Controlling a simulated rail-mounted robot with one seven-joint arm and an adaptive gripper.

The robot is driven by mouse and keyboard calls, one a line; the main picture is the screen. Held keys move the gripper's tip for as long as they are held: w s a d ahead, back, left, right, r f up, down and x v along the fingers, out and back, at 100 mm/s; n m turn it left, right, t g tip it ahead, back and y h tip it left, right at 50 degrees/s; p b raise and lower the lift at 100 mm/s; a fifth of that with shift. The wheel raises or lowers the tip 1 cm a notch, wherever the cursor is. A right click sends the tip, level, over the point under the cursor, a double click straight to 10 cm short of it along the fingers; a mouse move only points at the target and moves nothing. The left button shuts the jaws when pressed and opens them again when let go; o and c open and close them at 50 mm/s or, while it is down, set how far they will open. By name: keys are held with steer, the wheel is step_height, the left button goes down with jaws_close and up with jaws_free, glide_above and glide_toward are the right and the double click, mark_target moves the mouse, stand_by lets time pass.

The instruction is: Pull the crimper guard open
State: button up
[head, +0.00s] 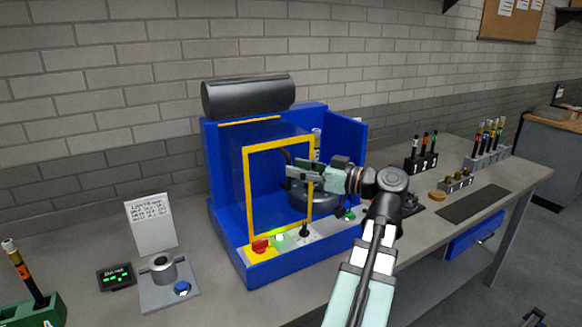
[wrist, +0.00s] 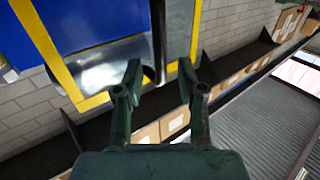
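The crimper guard (head: 278,146) is a clear panel in a yellow frame on the front of the blue crimper (head: 350,140). In the wrist view its yellow frame (wrist: 90,102) fills the upper left. A dark upright bar (wrist: 158,35), which looks like the guard's handle, shows between my fingers in the wrist view; its top shows in the head view (head: 287,157). My gripper (head: 291,172) is at the guard's front, toward its right side. In the wrist view my gripper (wrist: 161,75) has its fingers apart, one on each side of the bar; contact is not visible.
A red button (head: 260,246) and a lit green one sit on the crimper's front base. A grey fixture (head: 168,284) stands left on the bench. Racks of tubes (head: 420,163) stand at the right. The floor in front of the bench is partly visible.

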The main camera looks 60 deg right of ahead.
steer(key=s+d, duration=0.1)
steer(key=s, duration=0.8)
